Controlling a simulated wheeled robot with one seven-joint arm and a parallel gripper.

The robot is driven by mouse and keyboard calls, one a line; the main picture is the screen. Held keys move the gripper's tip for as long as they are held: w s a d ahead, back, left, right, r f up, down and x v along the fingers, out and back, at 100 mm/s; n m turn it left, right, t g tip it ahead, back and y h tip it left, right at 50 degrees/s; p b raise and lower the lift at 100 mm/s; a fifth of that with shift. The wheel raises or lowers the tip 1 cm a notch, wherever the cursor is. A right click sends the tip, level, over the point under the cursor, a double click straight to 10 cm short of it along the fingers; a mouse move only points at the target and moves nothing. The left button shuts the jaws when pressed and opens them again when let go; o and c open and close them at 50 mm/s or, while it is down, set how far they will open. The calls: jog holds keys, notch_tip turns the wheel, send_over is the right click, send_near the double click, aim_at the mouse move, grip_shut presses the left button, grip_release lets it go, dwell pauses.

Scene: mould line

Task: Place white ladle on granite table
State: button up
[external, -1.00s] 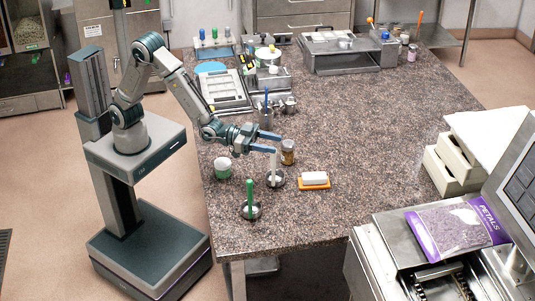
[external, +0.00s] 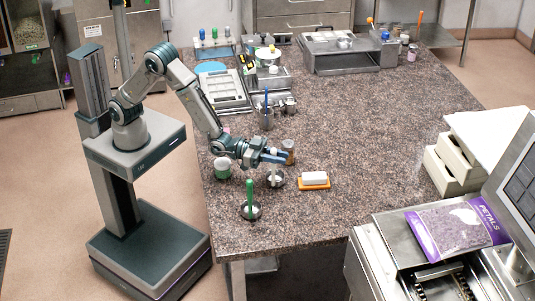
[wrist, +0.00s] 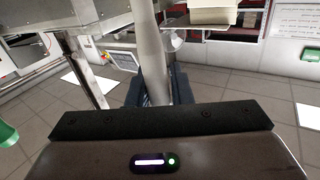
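The white ladle (external: 273,177) stands upright in a round dark dish on the granite table (external: 370,140), near its left side. My gripper (external: 276,157) is level over the dish with its blue fingers around the ladle's handle. In the wrist view the pale handle (wrist: 152,55) runs between the two dark fingers, which look closed against it. The ladle's upper end is largely hidden by my gripper in the external view.
A green-handled ladle (external: 250,197) stands in front. A green-and-white cup (external: 222,168) is at left, a brown jar (external: 288,146) just behind my fingertips, and a white block on an orange tray (external: 314,180) at right. The table's middle and right are clear.

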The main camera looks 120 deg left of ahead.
grip_shut()
jog(key=shift+r, duration=0.1)
